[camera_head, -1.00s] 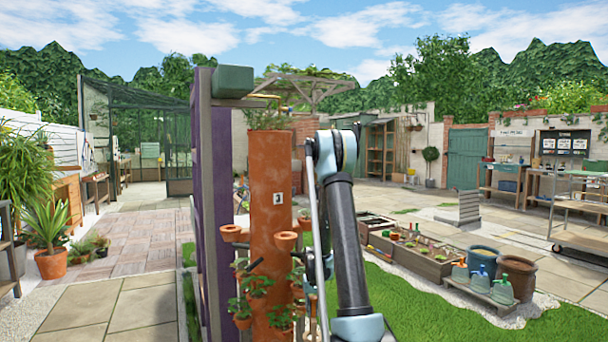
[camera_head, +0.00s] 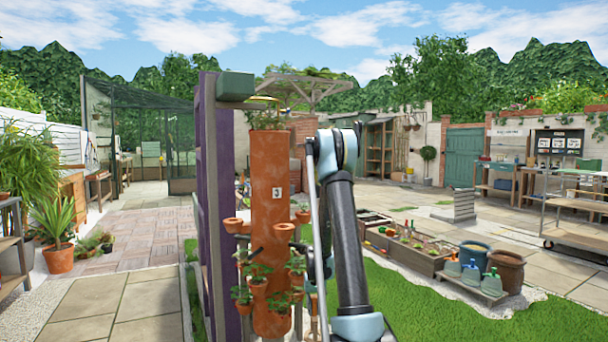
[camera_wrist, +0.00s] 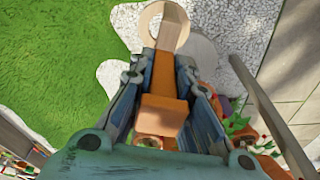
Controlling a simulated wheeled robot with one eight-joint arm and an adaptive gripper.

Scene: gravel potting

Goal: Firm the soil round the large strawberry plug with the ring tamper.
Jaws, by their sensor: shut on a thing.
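The ring tamper (camera_wrist: 161,76) is in my gripper (camera_wrist: 162,68) in the wrist view. It has an orange handle and a pale wooden ring at its far end, pointing away from the wrist. The fingers are shut on the handle from both sides. In the head view a terracotta tower planter (camera_head: 271,215) marked 3 carries side cups with strawberry plants (camera_head: 258,276). I cannot tell which is the large strawberry plug. My gripper and the tamper are not discernible in the head view.
A purple upright panel (camera_head: 211,190) stands just left of the planter. In the wrist view, red fruit and leaves (camera_wrist: 240,128) lie close to the gripper's right side, with a pale bar (camera_wrist: 272,118) beyond. Raised beds (camera_head: 405,255) stand to the right. Paving at left is open.

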